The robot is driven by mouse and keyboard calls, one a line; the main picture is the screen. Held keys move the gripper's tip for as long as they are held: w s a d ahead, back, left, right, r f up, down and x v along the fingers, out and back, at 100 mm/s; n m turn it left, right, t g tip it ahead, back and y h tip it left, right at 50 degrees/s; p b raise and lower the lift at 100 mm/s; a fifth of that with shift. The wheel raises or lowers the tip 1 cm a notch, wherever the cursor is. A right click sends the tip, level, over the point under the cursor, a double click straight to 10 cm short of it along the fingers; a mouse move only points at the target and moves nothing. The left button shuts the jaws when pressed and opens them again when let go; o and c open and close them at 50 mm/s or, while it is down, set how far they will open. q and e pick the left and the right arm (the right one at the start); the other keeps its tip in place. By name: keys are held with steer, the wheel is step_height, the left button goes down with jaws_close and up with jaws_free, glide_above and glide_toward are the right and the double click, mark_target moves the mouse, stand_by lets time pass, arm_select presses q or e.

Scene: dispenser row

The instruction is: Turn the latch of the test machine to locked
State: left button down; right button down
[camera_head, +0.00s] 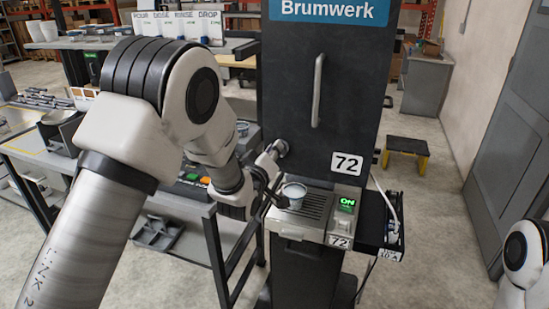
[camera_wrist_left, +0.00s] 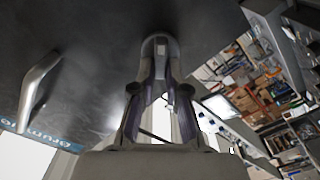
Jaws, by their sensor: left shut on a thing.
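The test machine (camera_head: 319,90) is a tall dark cabinet with a blue Brumwerk sign, a number 72 label and a pale vertical handle (camera_head: 318,90) on its door. Its latch (camera_head: 281,147) is a small grey piece low at the door's left side, mostly covered by my gripper. My left gripper (camera_head: 273,156) is shut on the latch. In the left wrist view, the fingers (camera_wrist_left: 160,75) close around the rounded latch end (camera_wrist_left: 160,44) against the dark door. How far the latch is turned cannot be told. My right gripper is out of view.
A small cup (camera_head: 294,192) stands on the machine's drip tray (camera_head: 314,209), just below my left gripper. A green ON display (camera_head: 346,203) is beside it. Benches with items are at the left.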

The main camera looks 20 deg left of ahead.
arm_select(q)
steer(key=shift+a+f+n+b, duration=0.15)
steer(key=shift+n+b, duration=0.75)
steer(key=shift+n, duration=0.75)
steer(key=shift+f+n+b, duration=0.15)
steer(key=shift+n+b, duration=0.8)
steer(key=shift+n, duration=0.75)
steer(key=shift+a+f+n+b, duration=0.15)
steer(key=shift+n+b, duration=0.75)
steer(key=shift+n, duration=0.75)
steer(key=shift+d, duration=0.1)
steer(key=c, duration=1.2)
jaws_free()
steer(key=s, duration=1.2)
steer(key=shift+a, duration=0.2)
steer(key=shift+f, duration=0.15)
